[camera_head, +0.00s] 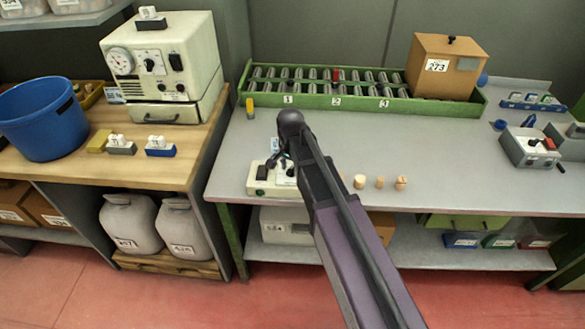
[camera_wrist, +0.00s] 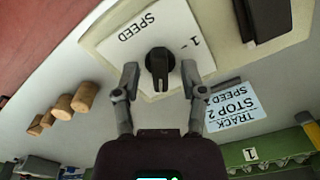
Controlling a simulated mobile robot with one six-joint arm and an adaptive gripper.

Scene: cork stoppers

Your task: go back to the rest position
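My gripper (camera_wrist: 160,74) is open in the wrist view, its two fingers apart. A black knob (camera_wrist: 158,62) on a pale panel marked SPEED (camera_wrist: 138,28) shows between the fingertips, with a gap on each side. I cannot tell how far the tips are from the panel. In the head view my arm reaches over the bench to the small pale control box (camera_head: 260,188). The arm hides part of this box and most of the gripper.
Cork stoppers (camera_head: 360,181) stand on the grey bench (camera_head: 460,150), right of my arm. A green rack (camera_head: 300,101) and brown box (camera_head: 445,68) are behind. A grey switch box (camera_head: 524,150) is at right. A wooden bench with a blue bucket (camera_head: 42,120) is at left.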

